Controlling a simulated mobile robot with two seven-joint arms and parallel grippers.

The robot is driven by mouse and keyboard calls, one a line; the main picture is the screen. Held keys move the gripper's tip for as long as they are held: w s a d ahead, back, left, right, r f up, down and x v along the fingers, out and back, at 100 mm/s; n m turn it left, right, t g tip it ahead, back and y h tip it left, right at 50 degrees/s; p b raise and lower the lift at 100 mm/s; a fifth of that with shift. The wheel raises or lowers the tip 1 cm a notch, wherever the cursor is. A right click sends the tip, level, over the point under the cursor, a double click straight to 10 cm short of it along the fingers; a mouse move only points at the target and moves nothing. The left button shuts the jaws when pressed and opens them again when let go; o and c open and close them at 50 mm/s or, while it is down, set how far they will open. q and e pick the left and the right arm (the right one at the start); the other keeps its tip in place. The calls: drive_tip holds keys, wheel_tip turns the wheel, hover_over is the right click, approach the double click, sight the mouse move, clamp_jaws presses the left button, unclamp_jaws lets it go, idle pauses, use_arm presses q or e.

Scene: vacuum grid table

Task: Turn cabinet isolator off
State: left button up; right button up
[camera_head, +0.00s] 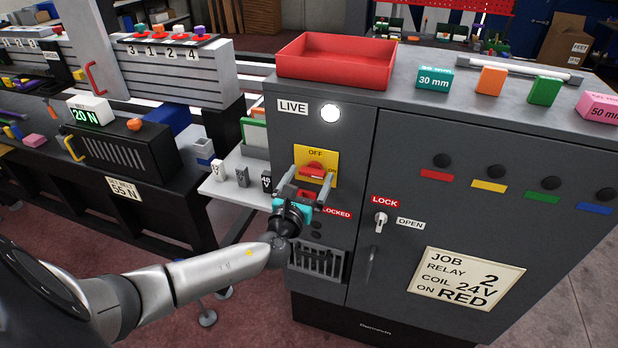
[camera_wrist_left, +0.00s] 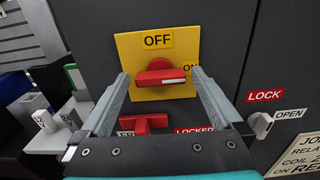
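The cabinet isolator is a red rotary handle (camera_head: 313,170) on a yellow plate (camera_head: 328,156) marked OFF at the top and ON at the right. In the left wrist view the red handle (camera_wrist_left: 160,76) lies level, its white-marked end pointing right toward ON. My left gripper (camera_head: 311,180) is open in front of it; in the left wrist view its fingers (camera_wrist_left: 160,85) stand either side of the handle, with no clear contact. A second red part (camera_wrist_left: 145,122) sits below the plate near a LOCKED label (camera_head: 336,213). My right gripper is not in view.
The white lamp (camera_head: 330,113) beside the LIVE label is lit. A lock switch (camera_head: 380,221) and a door handle (camera_head: 370,264) are on the cabinet (camera_head: 440,215). A red tray (camera_head: 337,63) stands on top. A small shelf (camera_head: 240,187) with labelled blocks adjoins the left side.

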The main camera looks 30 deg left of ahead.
use_arm(q)
drive_tip(key=c, duration=1.2)
drive_tip(key=n+b, duration=0.2)
drive_tip(key=n, duration=0.2)
drive_tip(key=shift+f+b, duration=0.15)
drive_tip(key=shift+b, duration=0.2)
drive_tip(key=n+b, duration=0.2)
drive_tip(key=n, duration=0.3)
drive_tip(key=shift+a+n+b, duration=0.15)
drive_tip(key=shift+n+b, duration=0.15)
drive_tip(key=n+b, duration=0.1)
drive_tip(key=n, duration=0.3)
drive_tip(key=shift+n, duration=2.1)
